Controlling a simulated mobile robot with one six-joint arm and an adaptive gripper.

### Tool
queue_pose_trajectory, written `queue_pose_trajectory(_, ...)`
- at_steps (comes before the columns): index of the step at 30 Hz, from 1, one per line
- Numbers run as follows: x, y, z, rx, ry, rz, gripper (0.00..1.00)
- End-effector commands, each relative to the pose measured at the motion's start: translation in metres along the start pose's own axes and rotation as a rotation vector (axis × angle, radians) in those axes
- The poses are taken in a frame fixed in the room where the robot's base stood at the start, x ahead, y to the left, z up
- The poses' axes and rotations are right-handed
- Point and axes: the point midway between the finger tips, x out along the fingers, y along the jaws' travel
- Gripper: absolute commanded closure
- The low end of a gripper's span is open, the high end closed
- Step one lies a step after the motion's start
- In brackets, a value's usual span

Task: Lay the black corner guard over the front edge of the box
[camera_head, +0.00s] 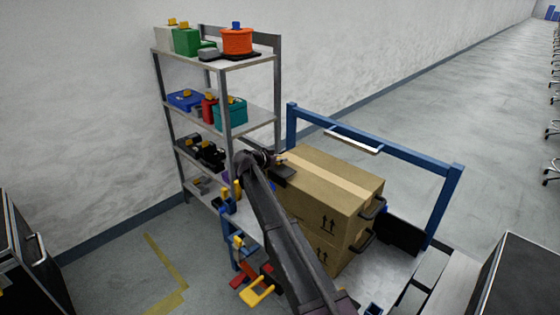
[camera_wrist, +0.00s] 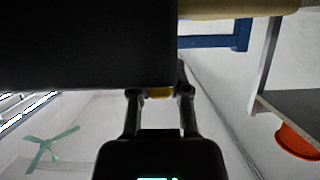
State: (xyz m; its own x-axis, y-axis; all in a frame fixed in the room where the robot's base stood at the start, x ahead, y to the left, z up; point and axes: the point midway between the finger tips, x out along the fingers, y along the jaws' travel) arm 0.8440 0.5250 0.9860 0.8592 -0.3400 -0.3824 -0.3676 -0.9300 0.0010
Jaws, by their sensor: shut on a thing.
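The box (camera_head: 335,205) is cardboard and is the upper of two stacked on a cart. It has a pale tape strip along its top and arrow marks on its side. My gripper (camera_wrist: 160,93) is shut on the black corner guard (camera_wrist: 85,45) at a small yellow part between the fingertips. The guard fills the upper left of the wrist view. In the head view, the dark guard (camera_head: 284,176) shows at the left end of the box's top edge, partly hidden by my arm. I cannot tell whether it touches the box. A tan strip of box (camera_wrist: 235,8) shows in the wrist view.
The cart has a blue frame (camera_head: 385,152) with a pale handle behind the boxes. A black panel (camera_head: 402,232) stands right of the boxes. A shelf rack (camera_head: 225,68) with several coloured items is close on the left. Red and yellow tools (camera_head: 257,285) are low in front.

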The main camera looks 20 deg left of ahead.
Motion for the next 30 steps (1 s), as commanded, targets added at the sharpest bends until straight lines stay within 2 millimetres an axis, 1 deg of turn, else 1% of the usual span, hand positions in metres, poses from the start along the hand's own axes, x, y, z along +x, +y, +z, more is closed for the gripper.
queue_pose_trajectory(1,0.0027,-0.0002,0.0043,0.0,0.0,0.0,1.0)
queue_pose_trajectory(8,0.008,-0.0005,0.0117,0.0,0.0,-0.001,1.0)
queue_pose_trajectory(15,0.0117,-0.0008,0.0129,-0.001,0.0,-0.001,1.0)
queue_pose_trajectory(26,0.0117,-0.001,0.0129,-0.001,0.0,-0.002,1.0)
queue_pose_trajectory(27,0.0117,-0.001,0.013,-0.001,0.0,-0.002,0.65)
queue_pose_trajectory(29,0.0116,-0.0011,0.013,-0.001,0.0,-0.002,0.47)
queue_pose_trajectory(30,0.0115,-0.0011,0.013,-0.001,0.0,-0.002,0.37)
